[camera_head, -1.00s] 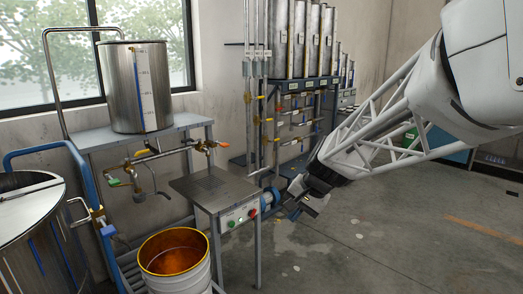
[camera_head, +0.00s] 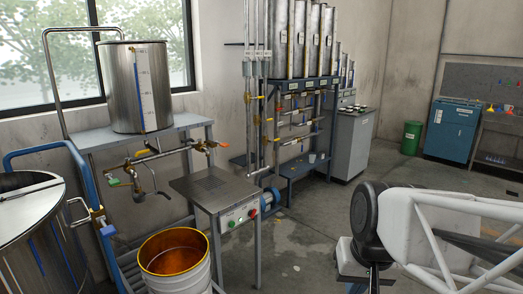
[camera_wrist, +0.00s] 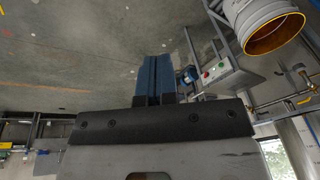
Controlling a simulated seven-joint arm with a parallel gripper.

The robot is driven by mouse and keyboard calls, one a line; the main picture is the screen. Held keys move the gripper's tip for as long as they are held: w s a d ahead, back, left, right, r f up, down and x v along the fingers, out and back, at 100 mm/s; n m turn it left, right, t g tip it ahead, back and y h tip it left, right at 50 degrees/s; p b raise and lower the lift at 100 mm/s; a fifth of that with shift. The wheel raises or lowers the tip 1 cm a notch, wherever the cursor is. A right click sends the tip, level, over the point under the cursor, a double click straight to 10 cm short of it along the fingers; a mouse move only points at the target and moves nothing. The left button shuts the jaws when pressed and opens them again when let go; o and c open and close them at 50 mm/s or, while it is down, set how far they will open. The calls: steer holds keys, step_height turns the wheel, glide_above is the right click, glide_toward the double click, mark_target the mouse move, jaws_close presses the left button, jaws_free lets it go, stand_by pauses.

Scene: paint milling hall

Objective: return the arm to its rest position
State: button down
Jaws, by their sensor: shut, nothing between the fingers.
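My gripper (camera_wrist: 155,62) shows in the wrist view with its two blue fingers side by side, touching, with nothing between them. It is over open grey floor, well apart from the bucket and the control table. In the head view my arm, with white lattice links and a dark joint, is folded low at the bottom right. The fingertips cannot be made out clearly there.
A white bucket (camera_head: 188,276) with orange residue stands beside a small metal control table (camera_head: 215,190). A steel tank (camera_head: 134,88) sits on a bench at the left. Pipe racks, a grey cabinet (camera_head: 352,143) and a blue cabinet (camera_head: 450,131) stand behind. The middle floor is clear.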

steer(key=shift+n+h, duration=0.4)
steer(key=shift+h, duration=0.1)
steer(key=s, duration=0.1)
steer(key=s+d, duration=0.1)
steer(key=s, duration=0.1)
steer(key=s+f, duration=0.1)
steer(key=s, duration=0.1)
steer(key=shift+d, duration=0.35)
steer(key=shift+w, duration=0.2)
stand_by(2.5)
